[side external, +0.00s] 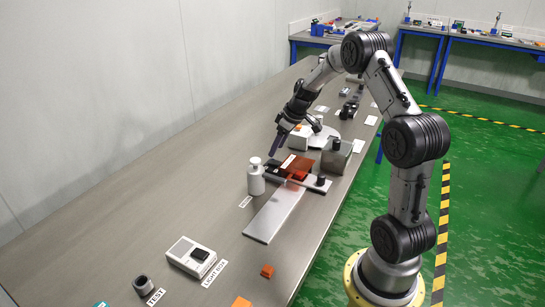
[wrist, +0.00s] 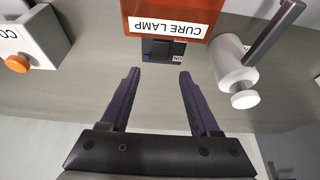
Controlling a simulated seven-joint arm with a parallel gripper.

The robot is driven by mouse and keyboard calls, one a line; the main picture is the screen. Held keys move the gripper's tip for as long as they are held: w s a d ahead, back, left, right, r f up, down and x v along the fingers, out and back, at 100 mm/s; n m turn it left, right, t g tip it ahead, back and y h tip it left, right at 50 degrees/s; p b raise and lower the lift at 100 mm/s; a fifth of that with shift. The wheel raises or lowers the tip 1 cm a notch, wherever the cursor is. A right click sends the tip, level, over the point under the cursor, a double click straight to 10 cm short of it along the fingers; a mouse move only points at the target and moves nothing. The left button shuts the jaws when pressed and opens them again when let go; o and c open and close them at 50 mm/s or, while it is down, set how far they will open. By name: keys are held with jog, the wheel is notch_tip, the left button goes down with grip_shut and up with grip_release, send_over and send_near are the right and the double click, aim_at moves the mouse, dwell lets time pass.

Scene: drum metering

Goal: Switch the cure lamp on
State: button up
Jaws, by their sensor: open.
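The cure lamp (wrist: 140,12) is an orange translucent hood with a white "CURE LAMP" label, upside down in the wrist view. A dark rocker switch (wrist: 160,48) sits on its near face, with a small "ON" mark at its right end. Which way the rocker is tipped is not clear. My gripper (wrist: 158,74) is open and empty, its two purple fingers apart just short of the switch, not visibly touching it. In the side view the lamp (side external: 296,163) stands mid-bench, and my gripper (side external: 273,152) is just above and behind it, to its left.
A white bottle (side external: 256,182) stands close by the lamp; it also shows in the wrist view (wrist: 232,68). A white box (wrist: 38,35) with an orange knob is on the other side. The bench's left is clear.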

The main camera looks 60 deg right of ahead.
aim_at(270, 161)
jog(key=shift+x, duration=2.65)
grip_shut()
